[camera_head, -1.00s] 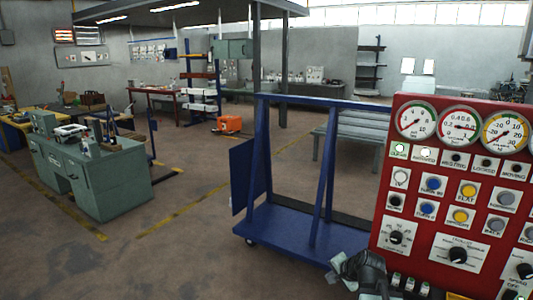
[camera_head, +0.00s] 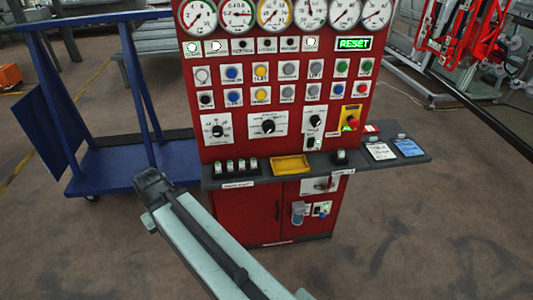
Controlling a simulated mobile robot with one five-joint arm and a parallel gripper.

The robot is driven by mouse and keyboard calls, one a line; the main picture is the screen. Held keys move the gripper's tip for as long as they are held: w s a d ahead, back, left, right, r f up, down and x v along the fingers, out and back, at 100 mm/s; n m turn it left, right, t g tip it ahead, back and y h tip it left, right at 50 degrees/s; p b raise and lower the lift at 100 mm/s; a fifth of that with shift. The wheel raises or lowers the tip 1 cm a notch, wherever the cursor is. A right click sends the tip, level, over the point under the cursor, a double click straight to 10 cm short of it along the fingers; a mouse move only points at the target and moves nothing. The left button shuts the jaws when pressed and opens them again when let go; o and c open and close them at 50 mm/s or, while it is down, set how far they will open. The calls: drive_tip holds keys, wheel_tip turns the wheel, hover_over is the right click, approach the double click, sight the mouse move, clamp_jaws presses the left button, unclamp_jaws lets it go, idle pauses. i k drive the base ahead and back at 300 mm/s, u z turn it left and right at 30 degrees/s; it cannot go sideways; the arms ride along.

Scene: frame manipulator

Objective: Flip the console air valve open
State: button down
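The red console (camera_head: 240,215) stands in the middle of the head view. My pale green arm link (camera_head: 205,245) reaches up from the bottom edge to a dark joint (camera_head: 152,186), left of the console and apart from the valve in the picture. No gripper fingers can be made out.
A dark shelf (camera_head: 215,182) juts out above the valve, with a yellow tray (camera_head: 290,165) and cards on it. A blue cart (camera_head: 130,170) stands left of the console. Red machinery (camera_head: 455,40) is at the upper right. The floor right of the console is clear.

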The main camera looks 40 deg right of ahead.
sight(331, 178)
drive_tip(key=z, duration=0.4)
drive_tip(key=k, duration=1.3)
drive_tip(key=z, duration=0.75)
drive_tip(key=i, duration=1.4)
drive_tip(key=z, duration=0.5)
